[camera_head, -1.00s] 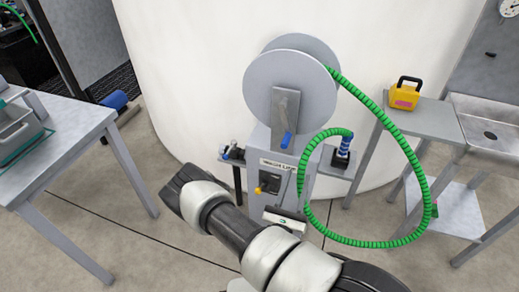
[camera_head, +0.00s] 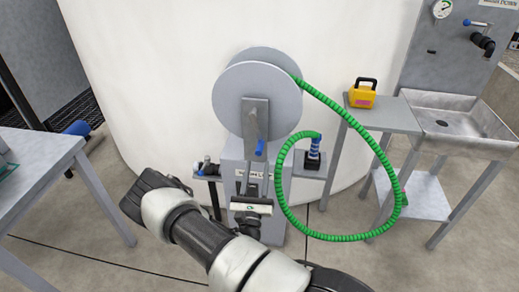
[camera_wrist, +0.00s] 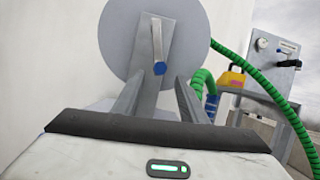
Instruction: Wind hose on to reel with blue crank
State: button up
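The hose reel is a grey disc drum (camera_head: 235,100) on a grey stand, upright in front of a white cylinder. Its blue crank handle (camera_head: 260,147) hangs at the lower end of a metal crank arm; it also shows in the wrist view (camera_wrist: 159,68). The ribbed green hose (camera_head: 385,165) leaves the drum's upper right, loops down and curls back to a blue-ended fitting (camera_head: 314,148). My gripper (camera_head: 256,170) is just below the handle in the head view. In the wrist view its two fingers (camera_wrist: 160,85) are apart, with nothing visible between them and the handle beyond.
A side table (camera_head: 395,115) at right holds a yellow container (camera_head: 363,93), next to a sink (camera_head: 460,122) and a gauge panel. A grey table (camera_head: 40,150) stands at left. A small shelf (camera_head: 205,172) with a valve sits left of the stand. Bare floor lies between.

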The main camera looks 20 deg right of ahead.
aim_at(261, 139)
jog(key=b+x, duration=0.1)
jog(key=x, duration=0.7)
jog(key=shift+w+r, duration=0.1)
grip_shut()
